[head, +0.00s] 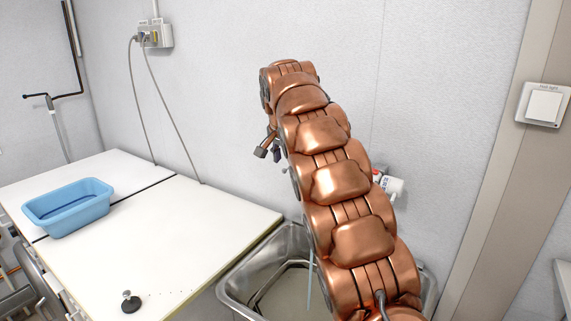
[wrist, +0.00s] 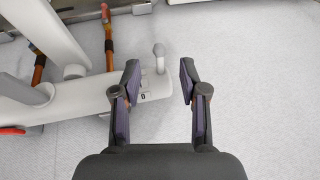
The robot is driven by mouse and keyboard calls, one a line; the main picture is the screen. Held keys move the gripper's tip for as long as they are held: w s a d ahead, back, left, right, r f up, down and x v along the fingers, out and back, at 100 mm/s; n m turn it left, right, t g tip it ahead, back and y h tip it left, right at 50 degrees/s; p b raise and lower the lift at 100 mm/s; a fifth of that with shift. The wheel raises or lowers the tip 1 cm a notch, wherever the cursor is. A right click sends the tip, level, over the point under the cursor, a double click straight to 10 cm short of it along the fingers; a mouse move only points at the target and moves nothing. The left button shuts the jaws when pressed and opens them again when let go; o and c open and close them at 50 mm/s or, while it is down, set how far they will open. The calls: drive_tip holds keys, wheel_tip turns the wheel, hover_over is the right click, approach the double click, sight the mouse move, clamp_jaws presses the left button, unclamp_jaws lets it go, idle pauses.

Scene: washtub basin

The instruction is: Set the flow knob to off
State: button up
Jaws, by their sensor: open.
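My gripper (wrist: 159,78) is open, and nothing is between its fingers. In the head view its dark fingertips (head: 268,153) show to the left of my copper arm. In the wrist view a white fixture (wrist: 72,100) reaches in from the left. Its end lies behind and between the fingers, with small dark marks and a short pale lever (wrist: 159,55) standing up. I cannot tell for sure whether this lever is the flow knob, or its setting. In the head view a white and red fitting (head: 390,184) on the wall is partly hidden by my arm.
The metal washtub basin (head: 232,284) is partly covered by my arm. A white table (head: 190,235) to its left bears a blue tub (head: 68,207) and a small black knob-like piece (head: 131,302). A wall outlet (head: 155,36) has hanging cables. A light switch (head: 543,104) is at right.

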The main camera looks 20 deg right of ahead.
drive_tip(key=shift+x, duration=1.45)
drive_tip(key=shift+c, duration=0.2)
clamp_jaws()
